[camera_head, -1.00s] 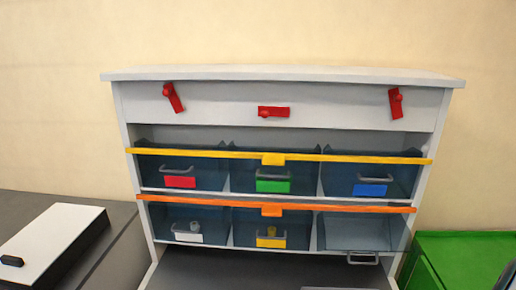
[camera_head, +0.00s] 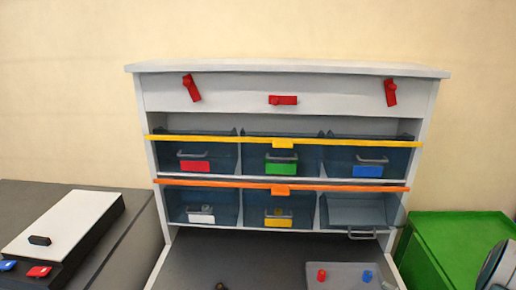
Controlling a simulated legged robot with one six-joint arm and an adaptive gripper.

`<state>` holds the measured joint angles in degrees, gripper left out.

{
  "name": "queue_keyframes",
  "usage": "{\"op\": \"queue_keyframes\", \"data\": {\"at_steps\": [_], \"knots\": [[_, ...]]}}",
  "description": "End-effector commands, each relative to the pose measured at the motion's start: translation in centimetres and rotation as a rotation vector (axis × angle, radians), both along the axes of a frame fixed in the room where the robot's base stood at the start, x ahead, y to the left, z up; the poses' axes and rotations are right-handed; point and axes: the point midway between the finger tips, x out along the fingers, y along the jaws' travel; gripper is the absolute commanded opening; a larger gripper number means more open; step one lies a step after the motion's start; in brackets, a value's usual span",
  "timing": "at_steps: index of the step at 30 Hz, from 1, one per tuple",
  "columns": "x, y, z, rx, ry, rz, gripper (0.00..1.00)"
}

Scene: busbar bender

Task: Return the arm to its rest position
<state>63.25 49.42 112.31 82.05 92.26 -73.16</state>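My gripper and arm are not clearly in view in the head camera. A grey and dark round part (camera_head: 496,268) shows at the lower right edge; I cannot tell what it is. The grey cabinet (camera_head: 290,68) stands in the middle with two rows of blue bins. The upper row has bins with red (camera_head: 195,166), green (camera_head: 281,168) and blue (camera_head: 368,171) labels behind a yellow bar (camera_head: 230,140). The lower row has white-labelled (camera_head: 201,219) and yellow-labelled (camera_head: 278,221) bins and a tilted, empty-looking bin (camera_head: 352,212) at right, with an orange bar (camera_head: 230,184).
Three red latches sit on the cabinet's top panel, one in the middle (camera_head: 283,100). A grey tray (camera_head: 345,267) with a red and a blue peg lies on the dark work surface (camera_head: 235,255). A white-topped box (camera_head: 68,222) stands left, a green box (camera_head: 460,235) right.

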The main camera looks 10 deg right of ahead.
Motion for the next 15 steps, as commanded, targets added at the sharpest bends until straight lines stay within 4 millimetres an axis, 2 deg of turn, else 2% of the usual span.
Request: {"op": "queue_keyframes", "data": {"at_steps": [8, 15], "knots": [[1.1, 4.0, 2.7, -0.049, 0.079, 0.144, 0.48], [1.6, 9.6, 6.1, -0.141, 0.200, 0.329, 0.48]]}}
